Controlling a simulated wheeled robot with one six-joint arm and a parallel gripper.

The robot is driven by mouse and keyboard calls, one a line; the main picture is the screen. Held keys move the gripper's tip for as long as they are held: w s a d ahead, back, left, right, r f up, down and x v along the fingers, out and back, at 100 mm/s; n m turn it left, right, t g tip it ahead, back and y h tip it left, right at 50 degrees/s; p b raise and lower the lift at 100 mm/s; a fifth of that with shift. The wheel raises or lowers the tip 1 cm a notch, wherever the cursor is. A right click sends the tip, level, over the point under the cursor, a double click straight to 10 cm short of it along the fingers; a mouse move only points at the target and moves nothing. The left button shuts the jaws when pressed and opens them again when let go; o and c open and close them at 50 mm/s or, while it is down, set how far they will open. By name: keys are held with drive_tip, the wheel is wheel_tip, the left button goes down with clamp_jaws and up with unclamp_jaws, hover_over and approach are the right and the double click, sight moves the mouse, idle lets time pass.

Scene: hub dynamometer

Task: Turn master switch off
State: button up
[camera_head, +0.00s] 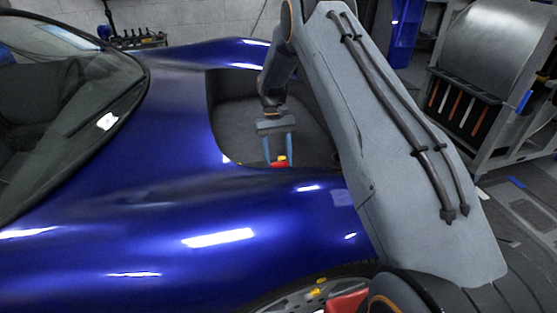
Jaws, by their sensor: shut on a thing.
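The master switch (281,163) shows as a small red and yellow piece low in the dark recess of the blue car. My gripper (280,162) points down into this recess, with its two blue fingers on either side of the switch. It is shut on the switch. The lower part of the switch is hidden behind the blue body edge, so I cannot tell which way it is turned.
The blue car (130,210) fills the left and middle, and its bodywork rims the recess (235,110) closely around my gripper. My arm covers the right side of the recess. A grey tool cabinet (495,50) stands at the right. A wheel (300,295) shows at the bottom.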

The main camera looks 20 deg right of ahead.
idle(0.3)
drive_tip(key=o, duration=0.8)
drive_tip(key=shift+c, duration=0.2)
drive_tip(key=v, duration=0.8)
drive_tip(key=shift+a, duration=0.1)
